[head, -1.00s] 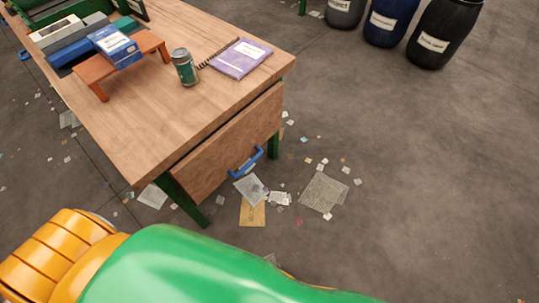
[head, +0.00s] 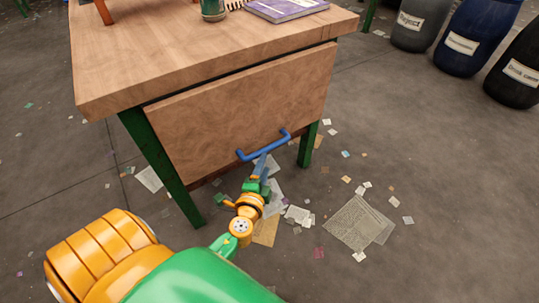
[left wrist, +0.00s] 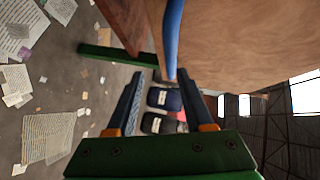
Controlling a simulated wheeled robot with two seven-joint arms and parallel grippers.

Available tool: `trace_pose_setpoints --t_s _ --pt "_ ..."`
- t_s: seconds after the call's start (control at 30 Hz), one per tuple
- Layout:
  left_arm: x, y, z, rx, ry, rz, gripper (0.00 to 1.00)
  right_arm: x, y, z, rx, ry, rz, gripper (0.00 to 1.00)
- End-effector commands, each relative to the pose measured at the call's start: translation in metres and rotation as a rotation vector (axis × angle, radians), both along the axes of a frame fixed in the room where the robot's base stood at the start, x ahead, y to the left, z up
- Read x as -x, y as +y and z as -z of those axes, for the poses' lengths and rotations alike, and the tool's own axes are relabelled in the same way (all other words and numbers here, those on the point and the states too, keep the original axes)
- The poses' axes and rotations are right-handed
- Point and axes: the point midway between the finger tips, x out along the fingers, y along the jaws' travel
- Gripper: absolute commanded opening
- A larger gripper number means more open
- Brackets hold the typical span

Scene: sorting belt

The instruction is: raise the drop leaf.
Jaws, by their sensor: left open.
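The drop leaf (head: 245,110) is a brown wooden panel hanging down at the near end of the table, tilted a little outward. A blue bar handle (head: 264,147) is fixed near its lower edge. My left gripper (head: 260,163) is just below the handle, its fingertips close to the bar. In the left wrist view, its two fingers (left wrist: 160,92) are apart with nothing between them. The blue handle (left wrist: 173,35) shows just beyond the fingertips there, beside the leaf (left wrist: 235,45). Whether the fingers touch the bar I cannot tell. My right gripper is not in view.
The table top (head: 170,60) carries a green can (head: 213,10) and a purple book (head: 285,8). Green legs (head: 165,165) stand beside the leaf. Papers (head: 357,222) litter the floor. Labelled barrels (head: 475,35) stand at the back right. The floor on the right is open.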

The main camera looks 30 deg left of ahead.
Motion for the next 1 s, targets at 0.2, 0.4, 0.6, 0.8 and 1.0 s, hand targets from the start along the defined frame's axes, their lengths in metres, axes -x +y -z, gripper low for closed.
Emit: trace_pose_setpoints --t_s 0.2,0.4,0.6,0.8,1.0 --pt "-0.023 0.010 -0.010 -0.065 -0.059 -0.002 0.52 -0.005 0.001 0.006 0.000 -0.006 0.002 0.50" --pt "-0.058 0.025 -0.003 -0.062 -0.057 -0.002 0.52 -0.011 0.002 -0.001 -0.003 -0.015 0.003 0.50" --pt "-0.071 0.030 -0.001 -0.061 -0.053 0.000 0.52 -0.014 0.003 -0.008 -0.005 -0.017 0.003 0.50" --pt "-0.070 0.030 -0.001 -0.060 -0.052 0.000 0.41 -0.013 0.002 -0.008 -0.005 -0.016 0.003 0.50" --pt "-0.070 0.029 -0.001 -0.060 -0.052 0.000 0.00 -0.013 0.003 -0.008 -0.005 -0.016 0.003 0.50"
